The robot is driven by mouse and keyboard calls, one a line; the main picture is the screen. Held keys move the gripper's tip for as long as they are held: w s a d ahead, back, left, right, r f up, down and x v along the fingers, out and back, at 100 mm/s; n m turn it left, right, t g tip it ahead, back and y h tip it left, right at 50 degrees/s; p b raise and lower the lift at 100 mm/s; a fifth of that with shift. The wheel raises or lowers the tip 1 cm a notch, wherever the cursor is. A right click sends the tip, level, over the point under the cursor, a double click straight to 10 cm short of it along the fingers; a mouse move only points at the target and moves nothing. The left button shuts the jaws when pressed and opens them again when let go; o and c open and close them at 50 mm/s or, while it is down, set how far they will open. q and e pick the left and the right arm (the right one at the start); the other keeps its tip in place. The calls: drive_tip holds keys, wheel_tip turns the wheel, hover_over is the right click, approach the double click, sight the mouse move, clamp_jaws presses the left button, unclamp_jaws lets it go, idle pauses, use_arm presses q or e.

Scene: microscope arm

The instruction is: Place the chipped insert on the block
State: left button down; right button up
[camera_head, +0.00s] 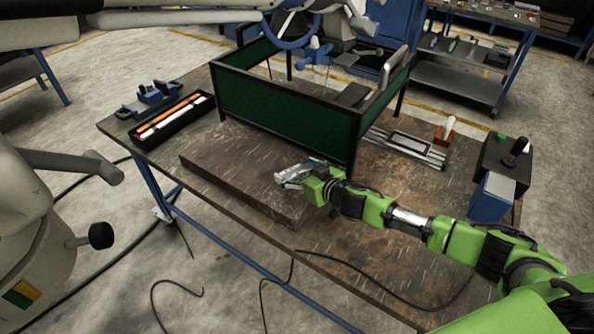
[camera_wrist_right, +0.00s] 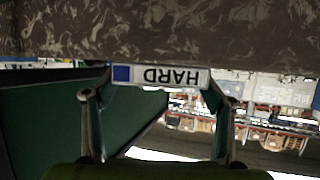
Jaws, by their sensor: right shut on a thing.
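The block (camera_head: 225,172) is a long, flat dark brown slab on the workbench, in front of the green-panelled frame. My right gripper (camera_head: 284,179) is over the slab's right part, close to its top. In the right wrist view, my right gripper (camera_wrist_right: 158,100) is shut on a small insert (camera_wrist_right: 160,76). The insert shows a white face with a blue patch and the upside-down word HARD. I cannot see a chip on it. A brown mottled surface fills the top of that view; whether the insert touches it I cannot tell. My left gripper is not in view.
The green-panelled frame (camera_head: 270,108) stands just behind the slab. A black tray with pens (camera_head: 173,116) is at the left. Metal rails (camera_head: 405,147) and a black-and-blue box (camera_head: 493,196) are at the right. The slab's left part is clear.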

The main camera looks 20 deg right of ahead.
idle(0.3)
drive_tip(key=o, duration=1.9)
drive_tip(key=shift+r, duration=0.1)
drive_tip(key=shift+b+v, duration=0.65)
drive_tip(key=shift+v, duration=5.4)
